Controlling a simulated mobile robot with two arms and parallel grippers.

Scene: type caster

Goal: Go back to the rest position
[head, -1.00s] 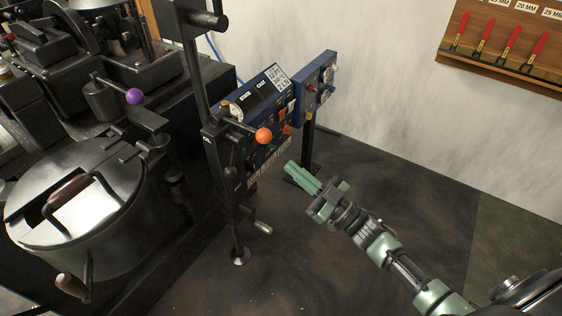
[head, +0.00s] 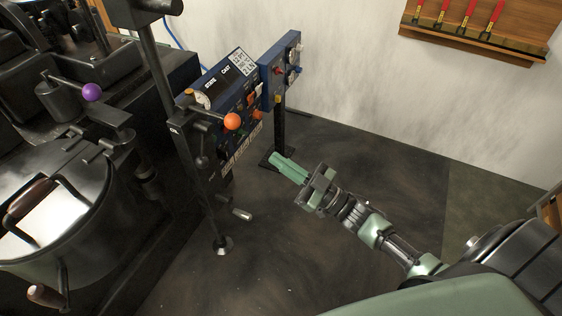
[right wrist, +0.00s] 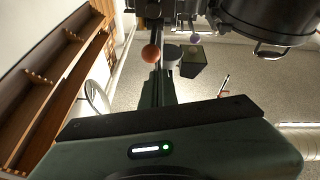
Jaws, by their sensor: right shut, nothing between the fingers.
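My right gripper (head: 277,160) is shut and empty. In the head view it points up and left over open floor, below the blue control panel and apart from it. The right arm comes in from the lower right. The right wrist view shows a dark green body with a lit indicator (right wrist: 150,149) across its lower part; no fingertips can be made out there. My left gripper is not in view.
Levers with an orange knob (head: 232,121) and a purple knob (head: 92,92) stick out. A blue control panel (head: 280,62) stands behind my gripper. A wooden rack (head: 480,38) hangs on the wall. Floor (head: 370,175) is free.

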